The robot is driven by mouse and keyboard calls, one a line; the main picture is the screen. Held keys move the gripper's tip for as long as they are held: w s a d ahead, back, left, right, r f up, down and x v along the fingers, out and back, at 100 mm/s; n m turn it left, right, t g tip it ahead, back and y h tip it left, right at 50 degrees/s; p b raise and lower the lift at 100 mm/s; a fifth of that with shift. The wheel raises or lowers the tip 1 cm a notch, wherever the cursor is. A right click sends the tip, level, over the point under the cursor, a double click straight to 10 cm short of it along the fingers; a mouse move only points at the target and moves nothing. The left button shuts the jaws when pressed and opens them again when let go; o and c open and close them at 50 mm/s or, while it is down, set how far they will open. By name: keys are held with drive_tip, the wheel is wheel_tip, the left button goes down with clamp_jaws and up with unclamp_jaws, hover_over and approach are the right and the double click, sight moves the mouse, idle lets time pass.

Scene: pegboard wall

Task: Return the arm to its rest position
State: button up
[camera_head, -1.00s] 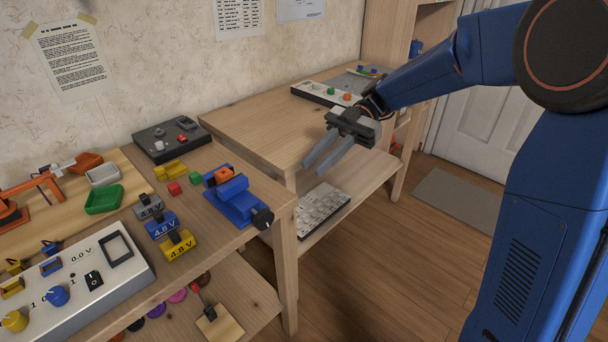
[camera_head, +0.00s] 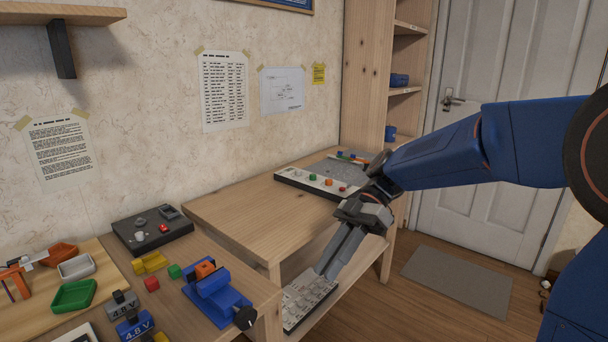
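My gripper (camera_head: 328,272) hangs at the end of my blue arm, fingers pointing down and to the left. It is in front of the right-hand wooden table (camera_head: 240,213), above the lower shelf. Its two grey fingers run close side by side; nothing shows between them. Whether a small gap is left between the tips is hard to tell. The fingers partly cover a light keypad-like tray (camera_head: 298,299) on the lower shelf.
A blue vise (camera_head: 218,298) with an orange block and several small blocks stand on the left table. A dark control box (camera_head: 152,231) is behind them. A button panel (camera_head: 310,181) lies on the right table. A shelf unit (camera_head: 366,75) and white door (camera_head: 500,120) stand behind.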

drive_tip(key=s+d+f+m+t+h, duration=0.3)
drive_tip(key=s+d+m+t, duration=0.3)
drive_tip(key=d+m, duration=0.5)
drive_tip(key=s+d+f+m+t+h, duration=0.4)
drive_tip(key=s+d+m+t+h, duration=0.1)
drive_tip(key=d+m, duration=0.6)
drive_tip(key=shift+s+d+f+t, duration=0.25)
drive_tip(key=shift+s+d+t, duration=0.55)
drive_tip(key=shift+s, duration=0.45)
drive_tip(key=shift+a, duration=0.15)
